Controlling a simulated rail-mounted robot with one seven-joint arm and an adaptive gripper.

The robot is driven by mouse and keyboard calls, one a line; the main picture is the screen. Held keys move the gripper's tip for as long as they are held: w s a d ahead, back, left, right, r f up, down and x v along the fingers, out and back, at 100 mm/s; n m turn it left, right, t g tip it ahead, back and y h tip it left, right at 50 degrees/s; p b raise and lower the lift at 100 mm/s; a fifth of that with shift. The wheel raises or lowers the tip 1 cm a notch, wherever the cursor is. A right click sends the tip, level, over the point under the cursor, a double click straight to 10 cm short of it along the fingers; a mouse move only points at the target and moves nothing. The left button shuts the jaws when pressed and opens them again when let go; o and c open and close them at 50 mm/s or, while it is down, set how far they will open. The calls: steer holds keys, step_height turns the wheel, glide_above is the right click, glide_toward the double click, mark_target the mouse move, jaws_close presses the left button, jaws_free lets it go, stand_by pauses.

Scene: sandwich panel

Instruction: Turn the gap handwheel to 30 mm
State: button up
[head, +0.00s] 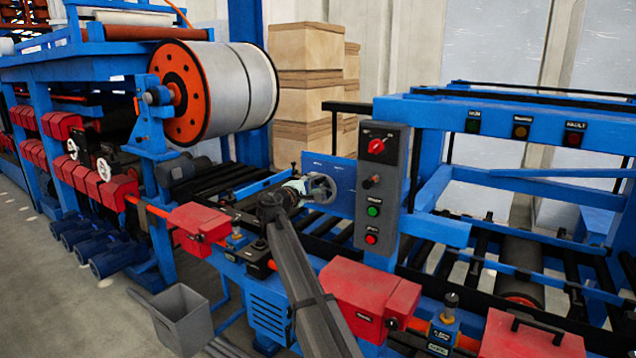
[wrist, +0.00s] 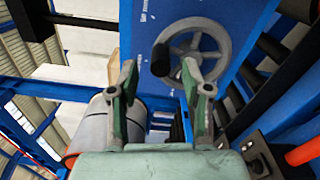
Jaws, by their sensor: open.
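The gap handwheel (head: 322,188) is a grey spoked wheel on the front of a blue plate (head: 338,172). In the wrist view the handwheel (wrist: 195,48) shows at the upper middle, with a dark knob (wrist: 160,60) on its left rim. My gripper (head: 304,186) is at the wheel's left in the head view. In the wrist view my gripper (wrist: 160,76) is open, with green-padded fingers apart and nothing between them. The right fingertip overlaps the lower part of the wheel in the picture; I cannot tell whether it touches. Scale marks on the plate are too small to read.
A grey control box (head: 382,185) with a red switch and buttons stands right of the wheel. A large roll (head: 235,90) hangs at the left. Red boxes (head: 368,298) line the machine's front. A grey bin (head: 180,318) stands on the floor.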

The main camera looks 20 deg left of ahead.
steer(key=s+a, duration=0.1)
steer(key=s, duration=0.6)
steer(key=shift+s, duration=0.4)
